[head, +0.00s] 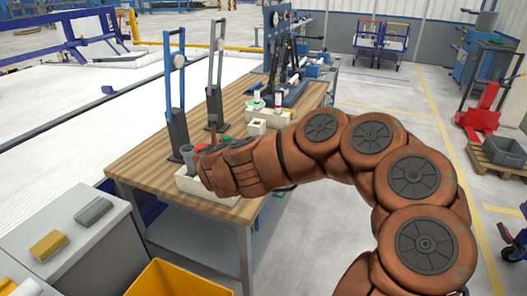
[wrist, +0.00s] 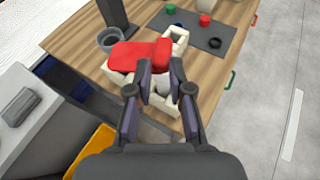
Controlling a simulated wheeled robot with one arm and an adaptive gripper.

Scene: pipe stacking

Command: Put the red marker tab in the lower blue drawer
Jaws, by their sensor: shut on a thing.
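My gripper (wrist: 160,72) is over the near part of the wooden workbench, its two dark fingers closed in on the right end of a red piece (wrist: 130,54). The red piece has a flat wide part to the left and a thicker block at the fingers; I take it as the red marker tab. It is above a cream holder (wrist: 116,76); whether it touches it I cannot tell. In the head view my arm hides most of the gripper. A blue part (head: 263,212) shows under the bench's right side; I cannot tell whether it is the lower drawer.
A grey ring-shaped cup (wrist: 111,39) stands left of the red piece. A dark mat (wrist: 190,30) holds several small coloured parts. Tall lever stands (head: 175,90) rise from the workbench (head: 140,165). A yellow bin (head: 175,280) and a grey cabinet (head: 75,245) are at lower left.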

